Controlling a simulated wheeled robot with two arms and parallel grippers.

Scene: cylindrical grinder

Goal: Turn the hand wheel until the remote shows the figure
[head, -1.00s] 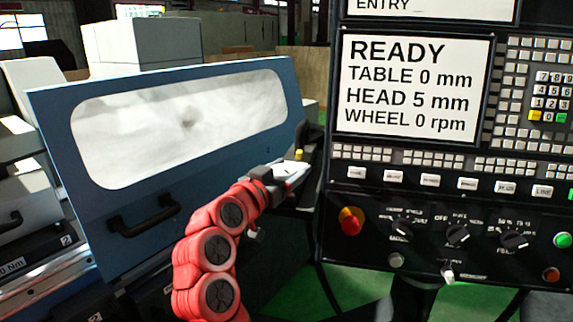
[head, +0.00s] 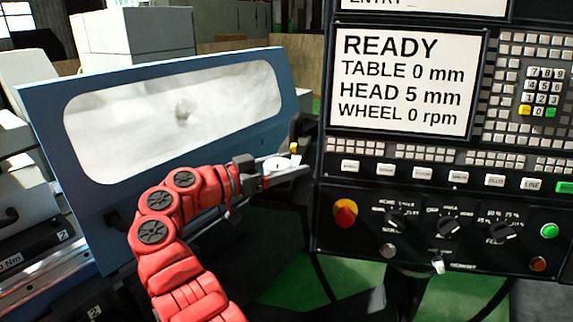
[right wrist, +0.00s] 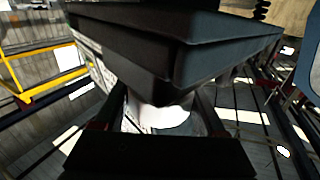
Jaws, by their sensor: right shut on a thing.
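The remote (head: 297,133) is a dark hand-held unit with a yellow button, hanging at the left side of the control panel. A pale round hand wheel (head: 276,163) shows at its front, partly covered by my right gripper (head: 284,171). My right gripper is shut on the hand wheel. In the right wrist view, the pale wheel (right wrist: 160,119) sits between the dark fingers, below a large dark body. The figure on the remote itself cannot be read. My left gripper is not in view.
The control panel screen (head: 402,82) reads READY, TABLE 0 mm, HEAD 5 mm, WHEEL 0 rpm. The panel's knobs and buttons (head: 447,222) lie right of my gripper. A blue machine door (head: 50,120) with a window stands left, close behind my arm.

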